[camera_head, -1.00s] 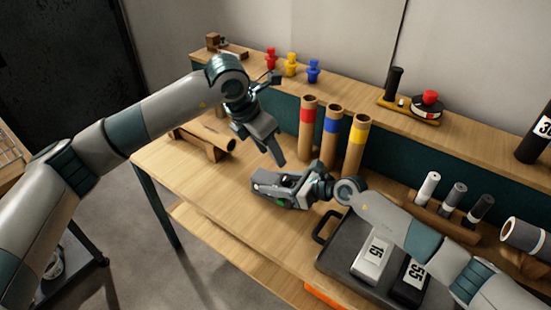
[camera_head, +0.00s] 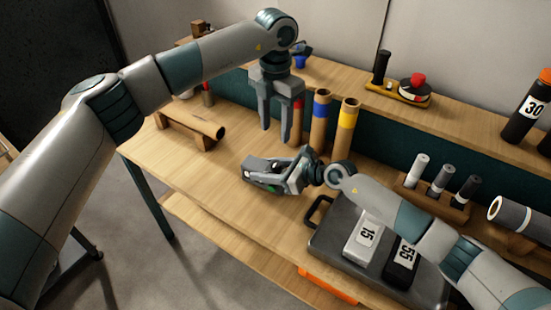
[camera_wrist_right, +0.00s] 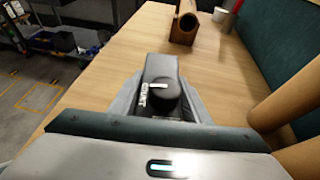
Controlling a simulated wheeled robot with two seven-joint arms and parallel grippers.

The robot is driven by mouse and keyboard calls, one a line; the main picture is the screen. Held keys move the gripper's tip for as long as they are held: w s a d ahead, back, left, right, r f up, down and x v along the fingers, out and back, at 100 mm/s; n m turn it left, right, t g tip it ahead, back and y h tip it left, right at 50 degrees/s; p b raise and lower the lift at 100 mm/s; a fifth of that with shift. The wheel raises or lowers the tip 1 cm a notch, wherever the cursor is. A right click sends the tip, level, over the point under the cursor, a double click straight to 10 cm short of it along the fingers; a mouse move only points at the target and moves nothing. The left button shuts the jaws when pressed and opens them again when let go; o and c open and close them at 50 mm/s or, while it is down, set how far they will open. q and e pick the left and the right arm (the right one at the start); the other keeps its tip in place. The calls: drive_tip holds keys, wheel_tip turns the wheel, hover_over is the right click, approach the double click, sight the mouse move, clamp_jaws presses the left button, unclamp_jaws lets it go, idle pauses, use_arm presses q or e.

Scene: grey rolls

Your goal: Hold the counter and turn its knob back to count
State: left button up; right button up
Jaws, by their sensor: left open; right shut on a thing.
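The counter (camera_wrist_right: 160,68) is a dark box with a round black knob (camera_wrist_right: 161,96) on top, a white mark on the knob and lettering beside it. My right gripper (camera_head: 266,174) is shut on the counter over the wooden bench, with a finger on each side in the right wrist view. In the head view the gripper hides much of the counter (camera_head: 262,164). My left gripper (camera_head: 275,125) is open and empty. It points down, above and behind the counter, apart from it, in front of the upright tubes.
Upright tubes with blue (camera_head: 320,115) and yellow (camera_head: 347,125) bands stand behind the grippers. A brown roll (camera_head: 193,120) lies on a cradle to the left. A dark tray (camera_head: 335,245) holds blocks marked 15 and 55. The bench's front left is clear.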

sight(275, 163)
use_arm(q)
drive_tip(key=shift+f, duration=0.15)
wheel_tip(275, 163, down, 12)
drive_tip(key=shift+r, duration=0.1)
idle(0.7)
drive_tip(key=shift+c, duration=0.7)
drive_tip(key=c, duration=0.9)
